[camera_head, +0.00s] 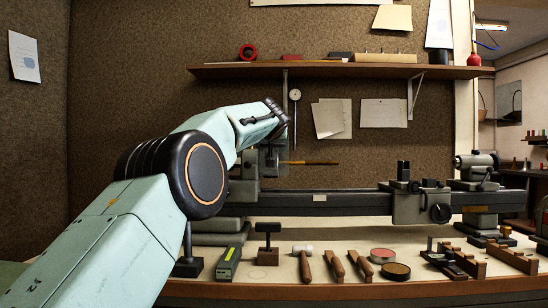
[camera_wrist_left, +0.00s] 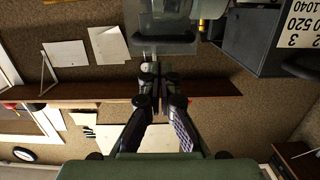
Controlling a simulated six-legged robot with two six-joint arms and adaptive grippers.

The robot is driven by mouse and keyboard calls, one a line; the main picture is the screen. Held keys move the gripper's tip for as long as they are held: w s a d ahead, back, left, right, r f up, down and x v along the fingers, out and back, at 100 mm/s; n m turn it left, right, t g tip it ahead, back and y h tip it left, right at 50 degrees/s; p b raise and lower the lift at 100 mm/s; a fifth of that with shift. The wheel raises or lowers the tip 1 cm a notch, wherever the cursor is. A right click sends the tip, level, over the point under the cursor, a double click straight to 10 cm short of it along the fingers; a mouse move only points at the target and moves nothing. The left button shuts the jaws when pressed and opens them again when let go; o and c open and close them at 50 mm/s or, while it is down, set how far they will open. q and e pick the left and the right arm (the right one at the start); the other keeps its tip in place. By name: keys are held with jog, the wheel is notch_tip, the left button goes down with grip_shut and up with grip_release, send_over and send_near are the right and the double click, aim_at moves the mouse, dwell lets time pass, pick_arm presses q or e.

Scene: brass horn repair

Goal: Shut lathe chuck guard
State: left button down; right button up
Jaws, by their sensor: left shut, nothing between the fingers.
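The lathe (camera_head: 330,203) stretches along the back of the bench, with its headstock end mostly hidden behind my left arm. A smoky see-through panel, which looks like the chuck guard (camera_wrist_left: 165,42), is at the top of the left wrist view. My left gripper (camera_wrist_left: 162,82) is shut and empty, with its fingertips close to the panel's edge; I cannot tell whether they touch. In the head view the fingers are hidden behind my arm. I cannot tell how far the guard is swung. My right gripper is in neither view.
A wooden shelf (camera_head: 330,70) runs along the wall above the lathe. The lathe carriage (camera_head: 408,205) and tailstock (camera_head: 475,170) stand to the right.

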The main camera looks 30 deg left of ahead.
pick_arm(q)
jog(key=s+d+f+b, duration=0.3)
jog(key=s+f+b, duration=0.2)
jog(key=f+b, duration=0.1)
jog(key=shift+s+f+b, duration=0.4)
jog(key=shift+f, duration=0.25)
dwell(0.4)
jog(key=shift+w+f, duration=0.15)
